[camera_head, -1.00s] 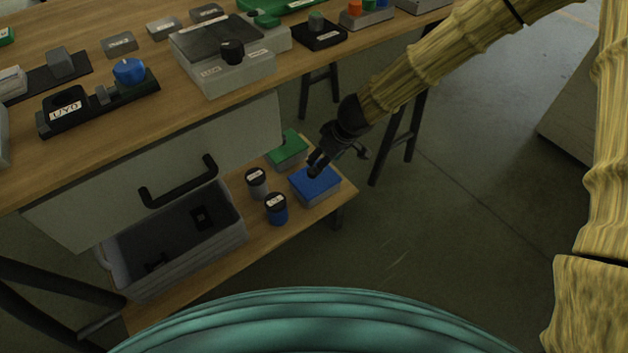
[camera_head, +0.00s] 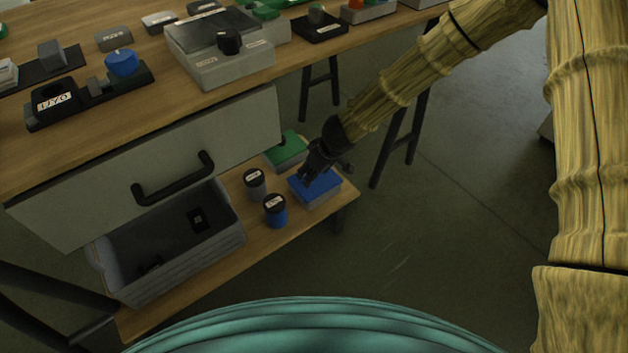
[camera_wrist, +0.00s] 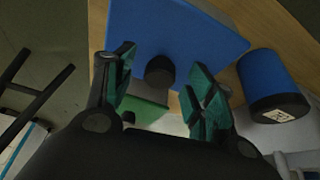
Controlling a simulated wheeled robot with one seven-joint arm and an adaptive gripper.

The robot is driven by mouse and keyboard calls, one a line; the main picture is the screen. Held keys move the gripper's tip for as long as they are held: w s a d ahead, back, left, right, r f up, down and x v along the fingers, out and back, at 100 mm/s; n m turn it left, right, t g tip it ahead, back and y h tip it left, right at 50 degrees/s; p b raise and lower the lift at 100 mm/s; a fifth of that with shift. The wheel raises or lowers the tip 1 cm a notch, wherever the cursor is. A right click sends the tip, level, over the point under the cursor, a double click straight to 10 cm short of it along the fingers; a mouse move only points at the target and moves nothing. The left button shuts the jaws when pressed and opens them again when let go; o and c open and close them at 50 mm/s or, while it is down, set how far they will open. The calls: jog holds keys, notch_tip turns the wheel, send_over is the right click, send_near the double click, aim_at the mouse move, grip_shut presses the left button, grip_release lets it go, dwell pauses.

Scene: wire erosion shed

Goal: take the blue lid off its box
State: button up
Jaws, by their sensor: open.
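The blue lid (camera_head: 320,188) sits on its grey box (camera_head: 323,200) on the low wooden shelf. In the wrist view the lid (camera_wrist: 190,25) fills the top middle, with a dark round knob (camera_wrist: 160,70) on it. My gripper (camera_head: 309,177) is at the lid in the head view and covers its far left part. In the wrist view my gripper (camera_wrist: 160,85) is open, with its teal-padded fingers on either side of the knob. I cannot tell whether the fingers touch it.
A blue canister (camera_head: 275,211) and a grey canister (camera_head: 255,184) stand left of the box. A green-lidded box (camera_head: 287,150) is behind it. A grey bin (camera_head: 235,238) is further left. The drawer (camera_head: 243,140) and bench top (camera_head: 120,125) hang over the shelf's left part.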

jog(key=c, duration=1.2)
jog(key=shift+o, duration=0.2)
jog(key=shift+r, duration=0.1)
